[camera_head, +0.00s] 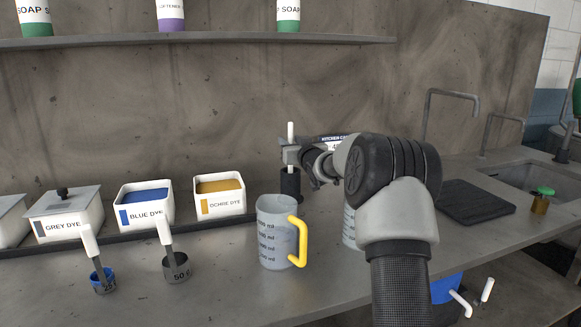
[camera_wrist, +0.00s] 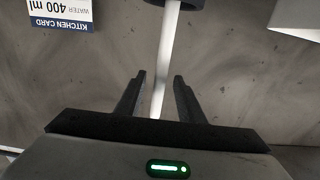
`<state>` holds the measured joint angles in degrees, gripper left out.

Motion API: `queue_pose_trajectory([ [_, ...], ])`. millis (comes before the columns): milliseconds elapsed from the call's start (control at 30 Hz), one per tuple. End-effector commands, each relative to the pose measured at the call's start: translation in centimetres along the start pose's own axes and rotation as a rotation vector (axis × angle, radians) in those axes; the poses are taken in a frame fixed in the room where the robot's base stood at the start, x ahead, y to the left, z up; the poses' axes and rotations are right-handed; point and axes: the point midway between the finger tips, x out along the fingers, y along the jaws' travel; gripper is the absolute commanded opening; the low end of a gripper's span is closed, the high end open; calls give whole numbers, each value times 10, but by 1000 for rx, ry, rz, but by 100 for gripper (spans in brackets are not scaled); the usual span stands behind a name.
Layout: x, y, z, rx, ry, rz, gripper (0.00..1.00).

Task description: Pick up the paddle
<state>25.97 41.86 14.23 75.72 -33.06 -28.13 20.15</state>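The paddle shows as a thin white rod (camera_head: 291,132) standing upright in a dark cylindrical holder (camera_head: 290,182) near the back wall. Its lower end is hidden inside the holder. My gripper (camera_head: 292,156) is at the rod, above the holder. In the wrist view the white rod (camera_wrist: 167,45) runs down between the two dark fingers of my gripper (camera_wrist: 160,78). The fingers are apart, with a gap on each side of the rod.
A clear measuring jug (camera_head: 275,235) with a yellow handle stands in front of the holder. A kitchen card (camera_wrist: 60,12) is close by. Dye boxes (camera_head: 145,205) and small scoop cups (camera_head: 176,268) are left; a dark mat (camera_head: 475,201) and sink (camera_head: 540,180) are right. A shelf (camera_head: 200,40) runs above.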

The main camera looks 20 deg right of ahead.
Motion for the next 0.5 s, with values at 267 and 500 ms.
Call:
queue_pose_trajectory([
  [267,8,0,0,-1,0,1,35],
  [500,7,0,-1,-1,0,1,5],
])
